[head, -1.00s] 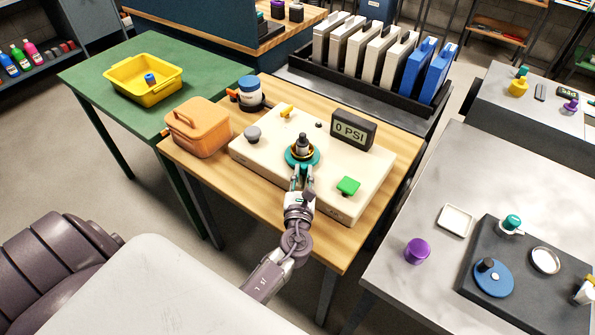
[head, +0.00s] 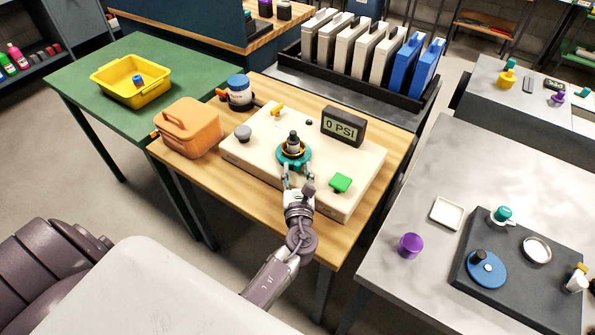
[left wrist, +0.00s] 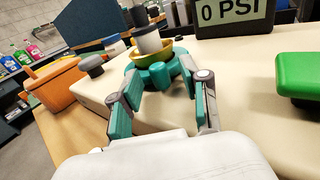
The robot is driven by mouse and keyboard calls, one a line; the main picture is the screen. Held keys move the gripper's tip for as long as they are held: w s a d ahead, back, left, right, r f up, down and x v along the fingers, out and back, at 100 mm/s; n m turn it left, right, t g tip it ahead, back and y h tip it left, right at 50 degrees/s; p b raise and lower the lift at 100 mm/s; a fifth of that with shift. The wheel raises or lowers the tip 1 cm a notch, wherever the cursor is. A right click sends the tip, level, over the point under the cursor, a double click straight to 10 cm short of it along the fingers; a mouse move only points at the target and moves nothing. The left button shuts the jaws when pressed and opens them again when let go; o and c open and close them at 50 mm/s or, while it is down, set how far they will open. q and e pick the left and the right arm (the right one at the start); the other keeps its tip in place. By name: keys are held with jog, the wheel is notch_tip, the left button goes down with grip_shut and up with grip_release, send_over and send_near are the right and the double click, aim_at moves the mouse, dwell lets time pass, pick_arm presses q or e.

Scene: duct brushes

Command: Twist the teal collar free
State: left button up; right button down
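The teal collar (head: 294,160) has rounded lobes and sits around a grey-and-dark fitting (head: 293,142) with a yellow ring, on a cream panel (head: 245,160). In the left wrist view the collar (left wrist: 160,74) is straight ahead, one lobe pointing towards me. My left gripper (head: 298,174) is at the collar's near side. Its teal-padded fingers (left wrist: 164,82) are spread apart, one to each side of the near lobe, with gaps visible between. Whether the tips touch the collar's sides is unclear. My right gripper is not in view.
The panel also bears a green knob (head: 340,183), a grey knob (head: 243,132), a yellow valve handle (head: 277,109) and a display (head: 343,127) reading 0 PSI. An orange box (head: 188,128) and a blue-lidded jar (head: 239,91) stand left of it on the wooden table.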

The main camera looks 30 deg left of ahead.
pick_arm(q)
jog(key=v, duration=1.2)
